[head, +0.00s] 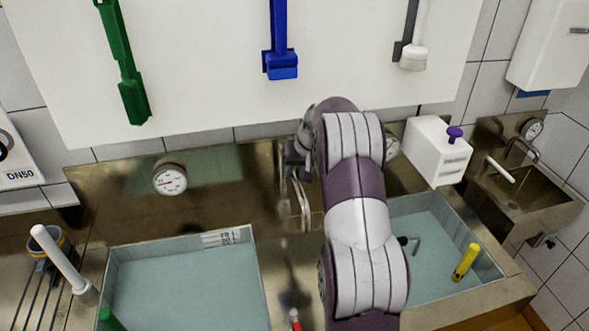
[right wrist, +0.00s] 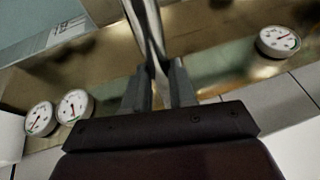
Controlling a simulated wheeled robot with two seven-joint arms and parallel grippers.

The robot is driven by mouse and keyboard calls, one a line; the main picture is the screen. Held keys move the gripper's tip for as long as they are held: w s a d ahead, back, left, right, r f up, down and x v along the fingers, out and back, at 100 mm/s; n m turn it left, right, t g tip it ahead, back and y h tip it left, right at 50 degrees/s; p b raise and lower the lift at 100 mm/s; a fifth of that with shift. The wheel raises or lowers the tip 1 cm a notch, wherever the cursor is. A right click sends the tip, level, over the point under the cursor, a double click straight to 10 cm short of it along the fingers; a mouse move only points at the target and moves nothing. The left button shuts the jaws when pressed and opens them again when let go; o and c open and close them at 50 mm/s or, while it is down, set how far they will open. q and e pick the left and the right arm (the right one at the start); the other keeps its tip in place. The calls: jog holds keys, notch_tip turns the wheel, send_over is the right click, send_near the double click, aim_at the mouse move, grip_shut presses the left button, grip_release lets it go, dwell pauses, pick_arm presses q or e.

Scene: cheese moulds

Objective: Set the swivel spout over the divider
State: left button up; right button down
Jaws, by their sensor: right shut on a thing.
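The swivel spout (head: 304,205) is a bent chrome pipe at the back of the double sink, close to the back end of the divider. The divider (head: 268,248) is the steel strip between the two basins; my right arm covers part of it. My right gripper (head: 296,160) is at the upper part of the spout, partly hidden by my own wrist. In the right wrist view its fingers (right wrist: 160,88) are closed on the chrome spout (right wrist: 150,30). The spout's outlet is hard to make out. My left gripper is not in view.
The left basin (head: 108,285) and right basin (head: 490,262) hold bluish water. A dial gauge (head: 170,179) is on the back panel, and a white box (head: 437,152) stands right of my arm. A white tube (head: 58,258) stands at left. A yellow object (head: 465,262) is in the right basin.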

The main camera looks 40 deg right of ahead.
jog(key=c, duration=0.9)
grip_release()
jog(key=shift+s+r+b, duration=0.2)
jog(key=shift+r+b, duration=0.15)
jog(key=shift+r, duration=0.05)
jog(key=v, duration=1.2)
jog(key=shift+f, duration=0.1)
